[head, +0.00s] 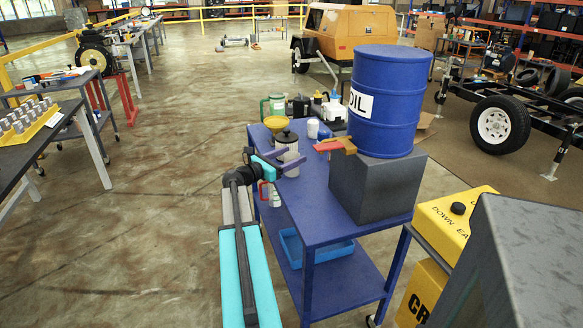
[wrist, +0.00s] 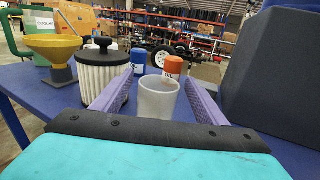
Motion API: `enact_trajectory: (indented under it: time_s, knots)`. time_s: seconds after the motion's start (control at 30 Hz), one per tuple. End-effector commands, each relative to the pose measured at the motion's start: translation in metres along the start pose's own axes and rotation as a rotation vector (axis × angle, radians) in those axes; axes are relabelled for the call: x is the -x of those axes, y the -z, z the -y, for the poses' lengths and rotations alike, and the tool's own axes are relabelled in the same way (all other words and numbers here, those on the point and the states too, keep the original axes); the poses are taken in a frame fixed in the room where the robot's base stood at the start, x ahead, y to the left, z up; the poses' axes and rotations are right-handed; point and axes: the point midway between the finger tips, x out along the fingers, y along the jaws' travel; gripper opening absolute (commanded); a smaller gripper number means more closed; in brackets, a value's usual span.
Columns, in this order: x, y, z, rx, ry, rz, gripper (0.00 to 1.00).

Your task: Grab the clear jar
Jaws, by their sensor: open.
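The clear jar (wrist: 158,100) is a pale, see-through, open-topped cup standing upright in the wrist view. My gripper (wrist: 159,80) is open, its purple fingers on either side of the jar with a small gap to each. The jar's foot is partly hidden by my gripper's body. In the head view my gripper (head: 284,159) is over the left edge of the blue cart (head: 318,208). I cannot clearly pick out the jar there.
A white ribbed filter with black lid (wrist: 103,70) stands close left of my left finger, with a yellow funnel (wrist: 52,46) beyond. Orange-capped (wrist: 173,66) and blue-capped (wrist: 138,60) containers stand behind the jar. A dark grey box (head: 377,185) under a blue oil drum (head: 385,100) blocks the right.

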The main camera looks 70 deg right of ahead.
Motion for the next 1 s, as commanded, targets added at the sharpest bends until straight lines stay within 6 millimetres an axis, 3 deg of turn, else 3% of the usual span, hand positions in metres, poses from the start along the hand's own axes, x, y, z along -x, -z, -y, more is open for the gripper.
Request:
enact_trajectory:
  time_s: [0.13,0.67,0.93,1.0]
  knots:
    - [-0.0088,-0.0001,-0.0002,0.0,0.0,0.0,0.67]
    - [-0.0087,-0.0001,0.0001,0.0,0.0,0.0,0.67]
    - [-0.0086,0.0,0.0001,0.0,0.0,0.0,0.23]
    - [-0.0086,-0.0002,0.0001,0.0,0.0,0.0,0.22]
